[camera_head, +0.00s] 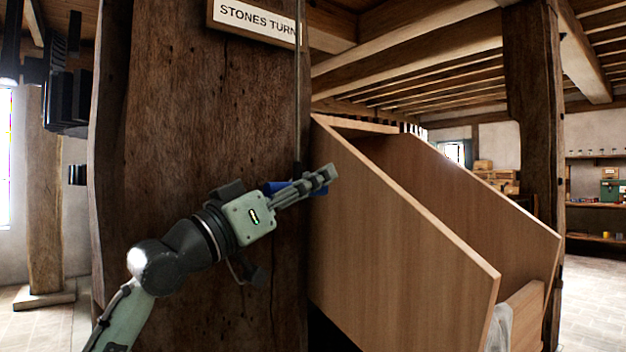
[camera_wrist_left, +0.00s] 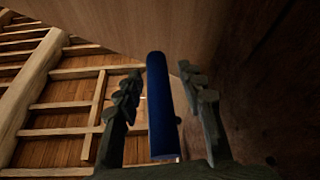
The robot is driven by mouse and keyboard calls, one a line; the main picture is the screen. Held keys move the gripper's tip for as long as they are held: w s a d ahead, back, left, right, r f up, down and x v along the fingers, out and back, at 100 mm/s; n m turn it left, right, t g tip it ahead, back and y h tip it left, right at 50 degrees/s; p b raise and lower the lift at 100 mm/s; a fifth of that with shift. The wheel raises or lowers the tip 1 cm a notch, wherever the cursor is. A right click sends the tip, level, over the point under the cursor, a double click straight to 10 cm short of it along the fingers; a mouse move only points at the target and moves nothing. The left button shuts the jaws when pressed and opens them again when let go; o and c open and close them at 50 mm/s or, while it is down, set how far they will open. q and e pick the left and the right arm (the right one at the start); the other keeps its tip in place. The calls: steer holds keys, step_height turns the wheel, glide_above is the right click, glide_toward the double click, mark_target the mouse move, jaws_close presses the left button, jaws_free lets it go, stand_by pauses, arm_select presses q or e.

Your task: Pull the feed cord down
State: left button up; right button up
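The feed cord (camera_head: 297,100) hangs as a thin dark line down the front of the wooden post, past the sign. A blue handle (camera_head: 275,187) is at its lower end, partly hidden behind my left gripper (camera_head: 322,178). In the left wrist view, the blue handle (camera_wrist_left: 160,110) lies between the two dark fingers. Gaps show on both sides of the handle, so the fingers are open around it and do not visibly grip it. My right gripper is in neither view.
A large wooden chute or bin (camera_head: 400,220) is just right of the gripper. Shelves with small items (camera_head: 598,205) stand far right.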

arm_select(q)
steer(key=v, duration=1.1)
steer(key=shift+f, duration=0.1)
